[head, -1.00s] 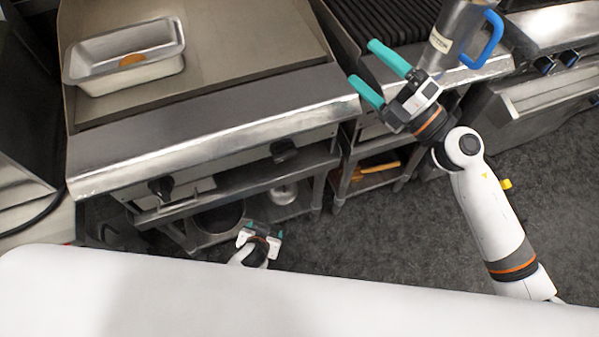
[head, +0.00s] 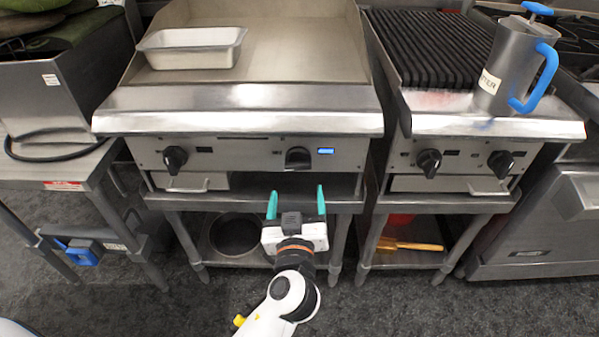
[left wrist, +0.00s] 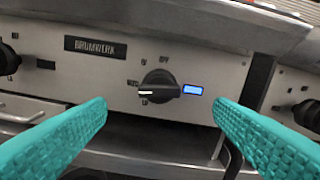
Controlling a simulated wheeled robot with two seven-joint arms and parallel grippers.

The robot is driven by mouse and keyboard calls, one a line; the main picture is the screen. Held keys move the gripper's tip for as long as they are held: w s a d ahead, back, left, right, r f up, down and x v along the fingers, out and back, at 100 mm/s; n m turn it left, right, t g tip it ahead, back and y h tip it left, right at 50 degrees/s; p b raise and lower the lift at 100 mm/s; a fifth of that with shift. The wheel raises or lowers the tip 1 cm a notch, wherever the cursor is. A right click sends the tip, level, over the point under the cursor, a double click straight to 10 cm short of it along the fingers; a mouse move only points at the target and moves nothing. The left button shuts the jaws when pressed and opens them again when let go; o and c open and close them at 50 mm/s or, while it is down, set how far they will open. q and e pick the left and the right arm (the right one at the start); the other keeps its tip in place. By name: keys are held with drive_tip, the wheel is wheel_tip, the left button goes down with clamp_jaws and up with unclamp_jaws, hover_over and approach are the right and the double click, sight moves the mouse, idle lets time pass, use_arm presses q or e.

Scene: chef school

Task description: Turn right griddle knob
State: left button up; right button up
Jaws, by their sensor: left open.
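The right griddle knob (head: 298,158) is black and sits on the griddle's steel front panel. In the left wrist view the knob (left wrist: 160,88) has its grip bar lying roughly level, with a white mark at its left end. A small display (left wrist: 193,89) just right of it glows blue. My left gripper (head: 296,190) is open and empty, its teal fingers pointing towards the panel from below and in front of the knob. In the wrist view the fingers stand left and right of the knob, apart from it. My right gripper is out of view.
The left griddle knob (head: 174,160) is on the same panel. A metal pan (head: 193,58) rests on the griddle. The neighbouring grill carries a metal pitcher (head: 505,75) with a blue handle. Steel shelf edges lie below the panel, close to my left gripper.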

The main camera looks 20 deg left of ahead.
sight(297, 168)
use_arm(q)
drive_tip(key=x, duration=1.1)
drive_tip(key=shift+w+a+f+p, duration=0.1)
drive_tip(key=shift+w+p, duration=0.1)
drive_tip(key=shift+p, duration=0.1)
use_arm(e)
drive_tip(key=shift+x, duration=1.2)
use_arm(q)
drive_tip(key=c, duration=1)
